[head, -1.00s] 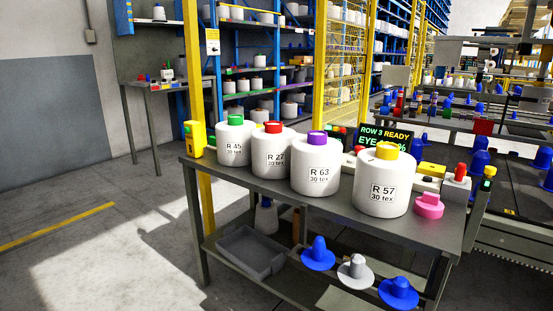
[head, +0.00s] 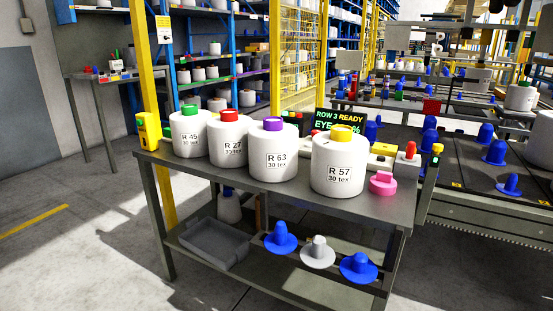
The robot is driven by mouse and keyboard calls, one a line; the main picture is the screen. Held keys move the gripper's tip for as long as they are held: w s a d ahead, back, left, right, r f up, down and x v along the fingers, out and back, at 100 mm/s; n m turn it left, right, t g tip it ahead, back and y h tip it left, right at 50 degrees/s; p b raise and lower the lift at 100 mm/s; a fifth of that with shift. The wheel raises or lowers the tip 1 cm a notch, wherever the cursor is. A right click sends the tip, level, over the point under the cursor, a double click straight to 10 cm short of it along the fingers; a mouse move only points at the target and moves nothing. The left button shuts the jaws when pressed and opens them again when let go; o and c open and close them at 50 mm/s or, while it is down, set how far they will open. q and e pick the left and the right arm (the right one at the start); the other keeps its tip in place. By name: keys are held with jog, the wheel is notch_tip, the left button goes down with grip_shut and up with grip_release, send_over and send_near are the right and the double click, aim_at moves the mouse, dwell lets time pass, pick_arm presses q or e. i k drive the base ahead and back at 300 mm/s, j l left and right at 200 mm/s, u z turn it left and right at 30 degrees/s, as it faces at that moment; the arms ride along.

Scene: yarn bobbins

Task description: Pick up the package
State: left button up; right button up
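Nothing in view is plainly a package. Several large white yarn bobbins stand upright in a row on a grey metal table (head: 290,204). From left to right they are R 45 with a green top (head: 190,140), R 27 with a red top (head: 230,143), R 63 with a purple top (head: 270,160) and R 57 with a yellow top (head: 338,174). Neither of my grippers shows in the head view.
A pink object (head: 383,184) sits on the tabletop's right. A yellow post (head: 152,100) rises behind the table. Floor on the left is clear.

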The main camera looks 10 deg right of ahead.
aim_at(227, 135)
jog(key=z, duration=1.25)
jog(key=u, duration=1.25)
jog(key=z, duration=0.4)
jog(key=j+z, duration=0.15)
jog(key=z, duration=0.3)
jog(key=j+z, duration=0.1)
jog(key=z, duration=0.75)
jog(key=k+j+z, duration=0.1)
jog(key=j+z, duration=0.2)
jog(key=k+j+z, duration=0.1)
jog(key=j+z, duration=0.25)
jog(key=k+j+z, duration=0.15)
jog(key=j+z, duration=0.15)
